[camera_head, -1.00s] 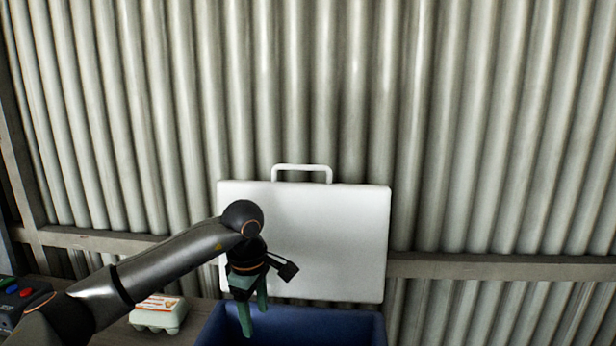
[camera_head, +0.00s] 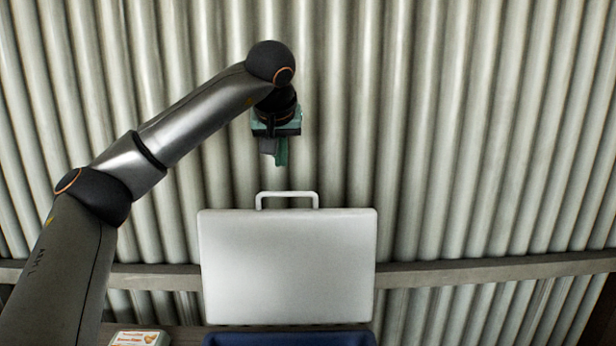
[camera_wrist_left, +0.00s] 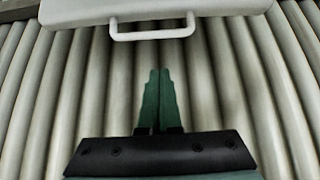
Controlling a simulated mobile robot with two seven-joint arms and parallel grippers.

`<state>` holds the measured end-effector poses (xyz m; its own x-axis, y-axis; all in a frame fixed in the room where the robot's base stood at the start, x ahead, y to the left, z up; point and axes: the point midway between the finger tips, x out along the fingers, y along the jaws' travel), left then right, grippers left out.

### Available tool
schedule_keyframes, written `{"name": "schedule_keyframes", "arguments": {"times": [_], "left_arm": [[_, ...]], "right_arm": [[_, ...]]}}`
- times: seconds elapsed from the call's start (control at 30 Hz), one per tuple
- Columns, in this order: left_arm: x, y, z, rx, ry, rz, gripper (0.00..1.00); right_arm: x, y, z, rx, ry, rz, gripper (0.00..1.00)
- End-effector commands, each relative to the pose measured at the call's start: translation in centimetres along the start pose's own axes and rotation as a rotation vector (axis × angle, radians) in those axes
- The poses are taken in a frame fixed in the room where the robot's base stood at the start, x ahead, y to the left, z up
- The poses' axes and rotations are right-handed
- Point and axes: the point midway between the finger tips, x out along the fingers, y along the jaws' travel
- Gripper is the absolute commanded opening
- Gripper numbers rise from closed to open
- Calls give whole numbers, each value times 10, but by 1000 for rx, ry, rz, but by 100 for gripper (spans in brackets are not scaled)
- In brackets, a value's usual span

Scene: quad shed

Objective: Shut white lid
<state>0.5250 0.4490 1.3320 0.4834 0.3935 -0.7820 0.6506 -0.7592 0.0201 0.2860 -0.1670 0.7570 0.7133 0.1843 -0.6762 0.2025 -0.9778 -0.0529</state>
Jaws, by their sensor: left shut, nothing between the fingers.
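The white lid (camera_head: 288,268) stands open and upright above the blue box (camera_head: 290,338), against the corrugated wall. Its white handle (camera_head: 287,196) sticks up from its top edge. In the left wrist view the lid (camera_wrist_left: 150,10) and its handle (camera_wrist_left: 152,30) show at the top, beyond the fingertips. My left gripper (camera_head: 281,163) is above the handle and apart from it, pointing down. Its green fingers (camera_wrist_left: 159,72) are together and empty. Most of the blue box is below the picture's edge. My right gripper is not in view.
A corrugated metal wall (camera_head: 480,150) fills the background, with a wooden rail (camera_head: 490,270) across it. An egg carton (camera_head: 138,338) shows at the bottom left. The space right of the lid is clear.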

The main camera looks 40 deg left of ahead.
Motion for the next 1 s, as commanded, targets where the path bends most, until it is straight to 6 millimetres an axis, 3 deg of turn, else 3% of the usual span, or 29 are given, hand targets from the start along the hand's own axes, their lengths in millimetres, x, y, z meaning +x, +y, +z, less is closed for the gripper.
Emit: {"name": "schedule_keyframes", "arguments": {"times": [0.13,0.27,0.67,1.0], "left_arm": [[-3,-6,-6,21,10,-11,0],[10,-7,-5,21,8,-13,0],[94,-8,-6,21,7,-14,0],[73,-7,20,21,11,-8,0]], "right_arm": [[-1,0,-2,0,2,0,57],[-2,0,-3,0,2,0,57],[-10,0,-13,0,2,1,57],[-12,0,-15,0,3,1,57]]}}
